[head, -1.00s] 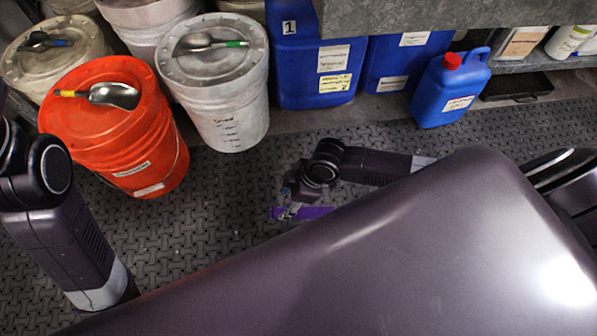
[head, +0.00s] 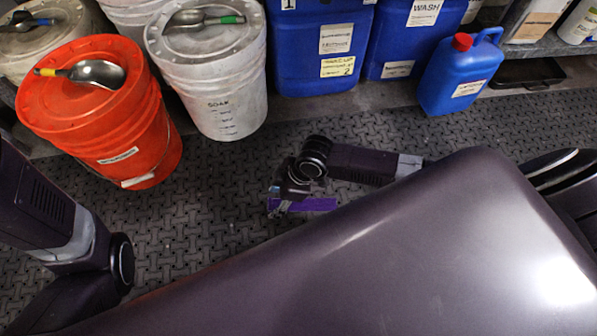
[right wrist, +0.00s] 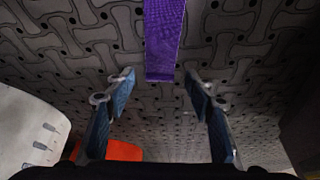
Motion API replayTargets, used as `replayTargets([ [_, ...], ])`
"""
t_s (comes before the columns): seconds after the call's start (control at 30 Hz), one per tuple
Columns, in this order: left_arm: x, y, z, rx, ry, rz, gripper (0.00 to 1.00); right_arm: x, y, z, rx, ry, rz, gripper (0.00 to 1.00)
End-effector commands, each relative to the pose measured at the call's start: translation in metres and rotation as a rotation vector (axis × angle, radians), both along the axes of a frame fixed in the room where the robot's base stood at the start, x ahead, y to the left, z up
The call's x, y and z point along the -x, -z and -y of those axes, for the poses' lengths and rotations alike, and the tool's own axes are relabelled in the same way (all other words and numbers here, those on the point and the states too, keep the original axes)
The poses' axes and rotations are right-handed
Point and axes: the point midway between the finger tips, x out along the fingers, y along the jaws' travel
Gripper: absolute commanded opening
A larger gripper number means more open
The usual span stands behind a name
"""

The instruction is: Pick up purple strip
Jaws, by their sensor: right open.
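The purple strip (head: 316,204) lies on the dark patterned floor in front of my base, partly hidden by my right gripper and arm in the head view. My right gripper (head: 275,204) is low over the strip's left end. In the right wrist view the strip (right wrist: 163,38) runs down from the top edge, and its near end lies in line with the gap between the fingertips. My right gripper (right wrist: 160,88) is open, with one blue-grey finger on each side. I cannot tell its exact height above the strip. My left arm shows at the left, but its gripper is out of view.
An orange bucket (head: 112,130) with a scoop on its lid and a white bucket (head: 222,95) stand at the back left. Blue containers (head: 318,78) and a small blue jug with a red cap (head: 455,88) stand at the back. The floor (head: 220,185) around the strip is clear.

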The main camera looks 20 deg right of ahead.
Motion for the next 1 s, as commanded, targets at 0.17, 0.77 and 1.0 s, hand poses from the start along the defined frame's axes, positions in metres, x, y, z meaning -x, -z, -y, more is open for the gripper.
replayTargets([
  [0.17,0.0041,0.0049,0.0001,0.0,0.0,0.01,0.8,-0.0016,0.008,-0.0025,0.001,0.0,0.0,0.49],
  [0.77,0.0043,0.004,0.0003,-0.001,0.0,0.011,0.8,-0.0013,0.0071,-0.0025,0.001,-0.001,0.001,0.13],
  [1.0,0.0043,0.0028,0.0003,-0.001,0.0,0.012,0.8,-0.0013,0.0054,-0.0025,0.001,-0.001,0.001,0.13],
])
